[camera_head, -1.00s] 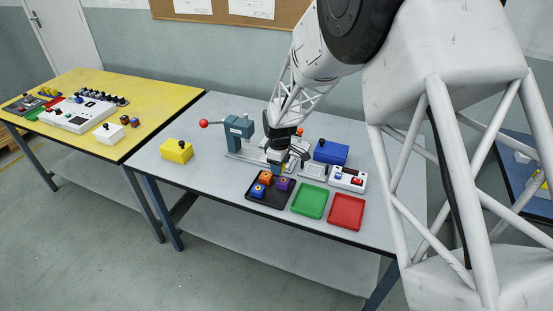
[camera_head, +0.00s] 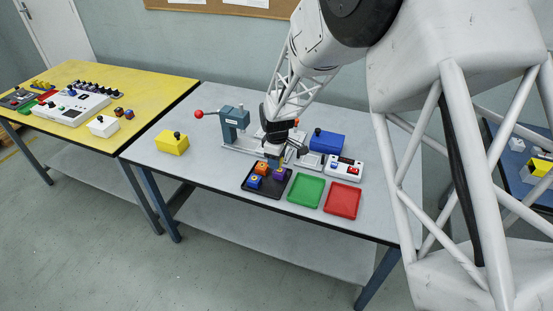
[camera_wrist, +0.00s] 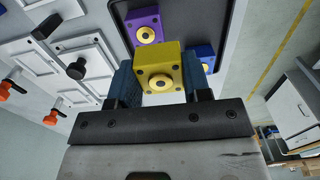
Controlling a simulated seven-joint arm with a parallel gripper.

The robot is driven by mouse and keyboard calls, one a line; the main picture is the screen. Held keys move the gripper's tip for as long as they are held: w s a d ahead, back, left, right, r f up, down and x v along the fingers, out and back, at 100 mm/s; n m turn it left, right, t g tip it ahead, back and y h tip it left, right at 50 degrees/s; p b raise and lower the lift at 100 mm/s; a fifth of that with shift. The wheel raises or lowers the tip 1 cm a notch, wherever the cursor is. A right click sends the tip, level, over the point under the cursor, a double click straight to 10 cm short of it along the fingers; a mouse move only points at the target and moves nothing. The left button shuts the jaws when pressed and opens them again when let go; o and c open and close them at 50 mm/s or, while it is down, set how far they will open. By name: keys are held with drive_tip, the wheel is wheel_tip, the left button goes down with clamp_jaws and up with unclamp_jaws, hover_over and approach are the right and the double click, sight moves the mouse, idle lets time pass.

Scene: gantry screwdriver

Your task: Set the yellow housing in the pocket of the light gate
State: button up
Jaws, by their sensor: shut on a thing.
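My gripper (camera_head: 279,162) is low over the back edge of the black tray. It is shut on the yellow housing (camera_wrist: 160,72), a block with a round brass-coloured boss, held between the two dark fingers in the wrist view. In the head view the housing is mostly hidden by the gripper. The purple housing (camera_wrist: 143,27) lies in the tray just beyond it. The light gate cannot be told for certain; a small grey frame (camera_head: 312,160), right of my gripper and before the blue box, may be it.
Green (camera_head: 308,190) and red (camera_head: 342,200) trays lie right. A switch box (camera_head: 345,168), blue box (camera_head: 327,141) and lever press (camera_head: 234,120) stand nearby.

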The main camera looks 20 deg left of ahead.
drive_tip(key=r, duration=0.1)
hover_over(311, 161)
drive_tip(key=shift+r, duration=0.1)
idle(0.4)
drive_tip(key=shift+f, duration=0.25)
drive_tip(key=shift+f, duration=2.7)
drive_tip(key=shift+f, duration=0.7)
idle(1.1)
drive_tip(key=o, duration=1.4)
drive_tip(key=shift+c, duration=0.2)
drive_tip(key=shift+r, duration=0.1)
